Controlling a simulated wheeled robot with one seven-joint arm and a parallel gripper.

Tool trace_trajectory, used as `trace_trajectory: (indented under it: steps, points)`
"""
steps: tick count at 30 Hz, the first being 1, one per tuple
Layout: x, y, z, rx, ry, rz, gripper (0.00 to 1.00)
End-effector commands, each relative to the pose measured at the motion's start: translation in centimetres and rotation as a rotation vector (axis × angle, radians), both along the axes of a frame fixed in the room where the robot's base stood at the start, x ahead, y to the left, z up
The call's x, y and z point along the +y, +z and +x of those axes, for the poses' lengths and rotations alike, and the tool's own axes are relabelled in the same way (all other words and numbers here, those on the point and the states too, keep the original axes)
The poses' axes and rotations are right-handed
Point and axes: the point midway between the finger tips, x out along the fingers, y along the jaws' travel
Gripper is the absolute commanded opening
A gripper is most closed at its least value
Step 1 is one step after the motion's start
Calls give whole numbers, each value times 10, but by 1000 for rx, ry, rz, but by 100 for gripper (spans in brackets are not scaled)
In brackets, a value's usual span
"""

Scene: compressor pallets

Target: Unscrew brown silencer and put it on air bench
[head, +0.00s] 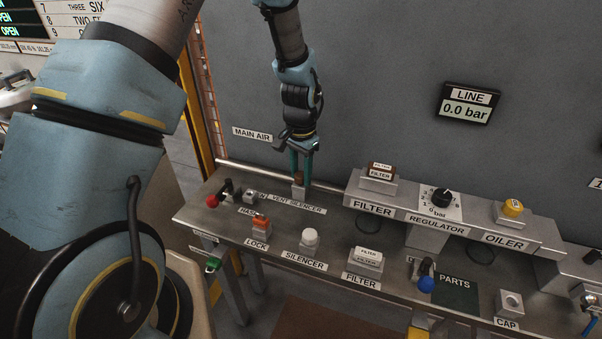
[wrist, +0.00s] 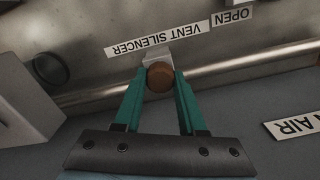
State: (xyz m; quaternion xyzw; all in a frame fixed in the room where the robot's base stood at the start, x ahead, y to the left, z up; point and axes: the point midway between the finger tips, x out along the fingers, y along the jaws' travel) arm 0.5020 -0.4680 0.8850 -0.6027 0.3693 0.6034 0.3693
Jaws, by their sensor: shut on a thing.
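The brown silencer (wrist: 160,77) sits between my gripper's two teal fingers in the wrist view, over a small metal block (wrist: 158,58) by the VENT SILENCER label. My gripper (head: 301,174) points down at the back of the bench and is shut on the silencer. In the head view the fingers hide most of the silencer, and its block (head: 299,192) shows just below. I cannot tell whether the thread is still engaged. The air bench (head: 335,262) is a long grey metal bench running under the wall.
A white silencer (head: 310,237) stands at the SILENCER label, with an orange lock (head: 260,223) to its left. Filter blocks (head: 369,257), a regulator knob (head: 441,198) and a yellow-topped oiler (head: 512,209) stand to the right. A dark PARTS mat (head: 456,294) looks clear. A pipe runs behind my gripper.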

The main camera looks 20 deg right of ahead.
Motion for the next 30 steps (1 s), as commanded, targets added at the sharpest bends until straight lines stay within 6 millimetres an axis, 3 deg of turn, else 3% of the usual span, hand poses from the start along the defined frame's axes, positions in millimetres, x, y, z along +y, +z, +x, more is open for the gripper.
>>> trace_trajectory:
  steps: [18, 30]
  points:
    - [0, 26, 0, 0, -3, -1, 0]
    - [0, 26, 0, -1, -3, 0, 0]
